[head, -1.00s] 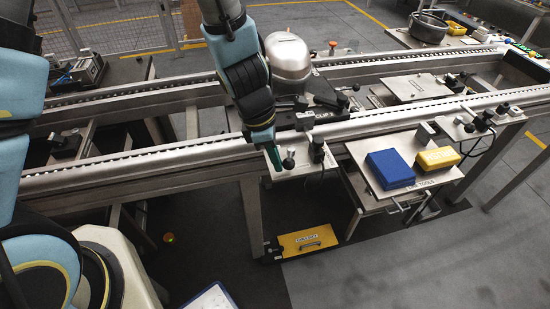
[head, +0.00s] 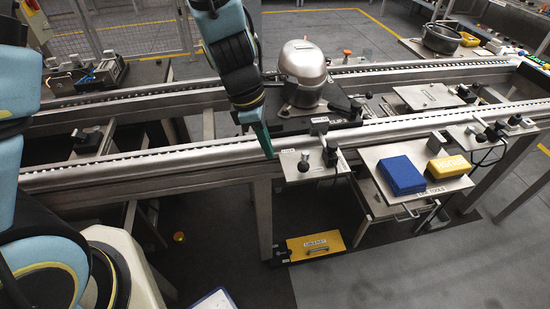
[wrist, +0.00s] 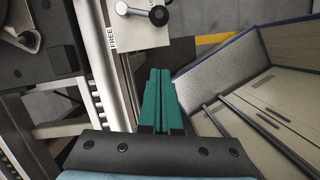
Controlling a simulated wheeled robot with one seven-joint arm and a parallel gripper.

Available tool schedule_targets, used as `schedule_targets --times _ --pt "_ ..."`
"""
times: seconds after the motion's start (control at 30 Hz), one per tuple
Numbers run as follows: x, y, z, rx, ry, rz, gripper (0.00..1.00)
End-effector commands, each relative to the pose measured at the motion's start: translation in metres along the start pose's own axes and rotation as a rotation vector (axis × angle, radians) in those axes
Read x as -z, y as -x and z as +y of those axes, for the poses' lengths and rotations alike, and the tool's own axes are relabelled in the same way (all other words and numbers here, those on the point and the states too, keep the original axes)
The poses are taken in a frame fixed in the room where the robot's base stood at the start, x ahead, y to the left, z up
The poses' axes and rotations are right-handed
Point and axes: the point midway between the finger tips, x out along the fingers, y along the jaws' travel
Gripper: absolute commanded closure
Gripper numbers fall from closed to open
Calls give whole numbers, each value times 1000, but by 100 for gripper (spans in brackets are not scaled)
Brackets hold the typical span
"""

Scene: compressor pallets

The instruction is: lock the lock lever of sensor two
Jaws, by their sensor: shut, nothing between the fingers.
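A pale sensor plate (head: 293,172) is mounted on the near rail and carries a small lever with a dark knob (head: 304,163). In the wrist view the lever (wrist: 138,12) runs from a round silver part to a black ball knob (wrist: 158,15) at the top. A label reading FREE (wrist: 111,38) is on the plate's edge below and left of it. I cannot read a sensor number. My gripper (head: 269,156) has green fingers, shut and empty, pointing down left of the plate. In the wrist view my fingertips (wrist: 158,72) are below the knob, apart from it.
A dark upright fitting (head: 330,152) stands at the plate's right side. A silver compressor (head: 303,65) sits between the rails behind. A side table (head: 415,192) holds a blue box (head: 401,175) and a yellow box (head: 448,167). A yellow case (head: 315,246) lies on the floor below.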

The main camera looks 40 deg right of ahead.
Motion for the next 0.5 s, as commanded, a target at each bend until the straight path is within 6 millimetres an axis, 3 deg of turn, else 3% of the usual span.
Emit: schedule_targets --times 0.2,0.5 --pt "-1 30 0 -1 -2 -1 100" --pt "0 36 -1 1 0 0 100"
